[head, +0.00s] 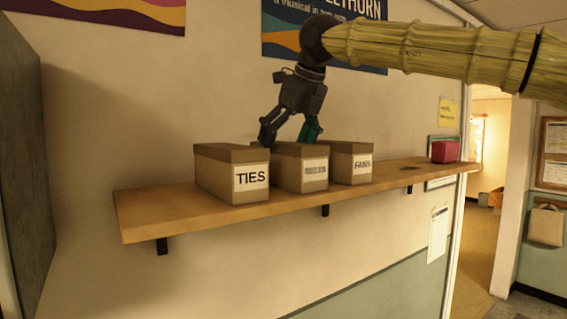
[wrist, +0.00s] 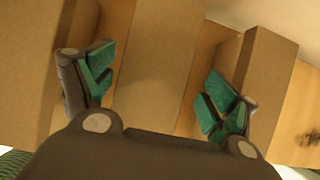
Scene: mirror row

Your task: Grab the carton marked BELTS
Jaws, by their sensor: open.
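Three lidded cardboard cartons stand in a row on a wooden wall shelf. The left carton (head: 232,174) is marked TIES and the right carton (head: 351,163) is marked FANS. The middle carton (head: 301,173) has a label too blurred to read; no label legibly says BELTS. My gripper (head: 289,137) points down over the middle carton, open and empty. In the wrist view my gripper (wrist: 160,90) has its green-padded fingers on either side of the middle carton (wrist: 162,50), with a gap on each side. Its fingertips are partly hidden in the head view.
The neighbouring cartons stand close on both sides of the middle one. A red box (head: 445,151) sits at the shelf's far right end.

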